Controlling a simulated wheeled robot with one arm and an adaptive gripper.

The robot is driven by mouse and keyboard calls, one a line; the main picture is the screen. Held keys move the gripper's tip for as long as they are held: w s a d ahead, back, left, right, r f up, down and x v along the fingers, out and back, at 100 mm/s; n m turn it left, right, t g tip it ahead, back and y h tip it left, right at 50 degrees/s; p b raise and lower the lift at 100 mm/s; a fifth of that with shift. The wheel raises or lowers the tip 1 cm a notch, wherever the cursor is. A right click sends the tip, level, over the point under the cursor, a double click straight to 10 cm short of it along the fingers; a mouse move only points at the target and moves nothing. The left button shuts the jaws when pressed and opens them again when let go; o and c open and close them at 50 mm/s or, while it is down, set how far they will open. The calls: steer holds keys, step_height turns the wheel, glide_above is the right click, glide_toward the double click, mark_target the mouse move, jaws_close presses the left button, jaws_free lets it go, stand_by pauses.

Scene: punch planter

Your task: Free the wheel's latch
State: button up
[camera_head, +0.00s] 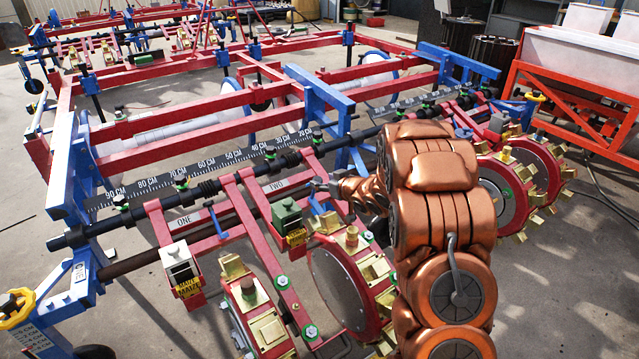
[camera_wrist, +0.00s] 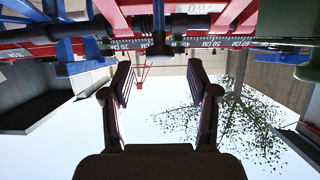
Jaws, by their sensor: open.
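The punch wheel (camera_head: 340,290) of row TWO is a grey disc with a red rim and brass punches, below the red frame. A small blue lever (camera_head: 323,222) stands beside the green box of that row; I cannot tell for sure that it is the latch. In the wrist view, which looks upside down, a blue lever with a dark end (camera_wrist: 158,32) lies beyond the fingertips, near the label TWO. My gripper (camera_wrist: 161,78) is open and empty, its fingers apart from the lever. In the head view my gripper (camera_head: 325,185) is near the TWO label, partly hidden by my arm.
The black toolbar with a centimetre scale (camera_head: 205,163) runs behind the row units. The green box (camera_head: 287,215) and the white box (camera_head: 178,258) stand on the red frames. Another wheel (camera_head: 500,190) is right of my arm. Open floor (camera_head: 565,290) lies at right.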

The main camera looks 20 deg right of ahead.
mark_target(318, 180)
steer(key=shift+x, duration=1.6)
steer(key=shift+c, duration=0.4)
jaws_close()
